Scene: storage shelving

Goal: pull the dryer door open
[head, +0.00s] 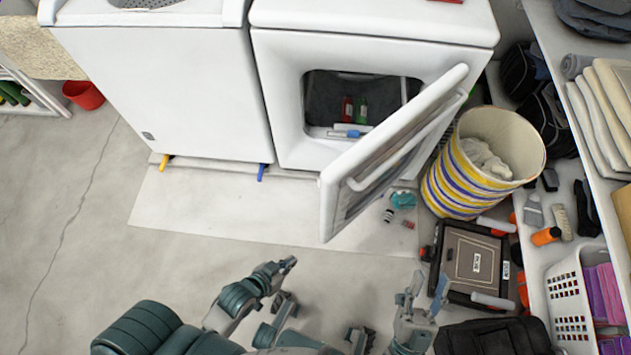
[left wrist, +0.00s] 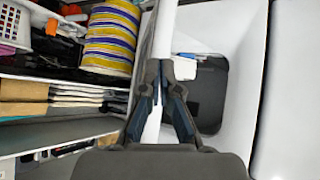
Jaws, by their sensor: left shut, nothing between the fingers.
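The white dryer (head: 375,35) stands at the back centre. Its door (head: 395,150) stands well open, swung out toward me on its right side, and the dark drum opening shows. A long bar handle (head: 410,150) runs along the door's outer face. My left gripper (head: 287,266) is shut and empty, in front of the door and left of its free edge, apart from it. In the left wrist view, its fingers (left wrist: 160,112) show in front of the door's white edge (left wrist: 163,35). My right gripper (head: 430,284) looks open and empty, below the door, left of a black case.
A white washer (head: 165,85) stands left of the dryer. A striped basket (head: 455,180) is close to the door's right side. A black case (head: 470,258), small items and shelving crowd the right. Floor at left is clear. Small red, green and blue items lie in the drum opening.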

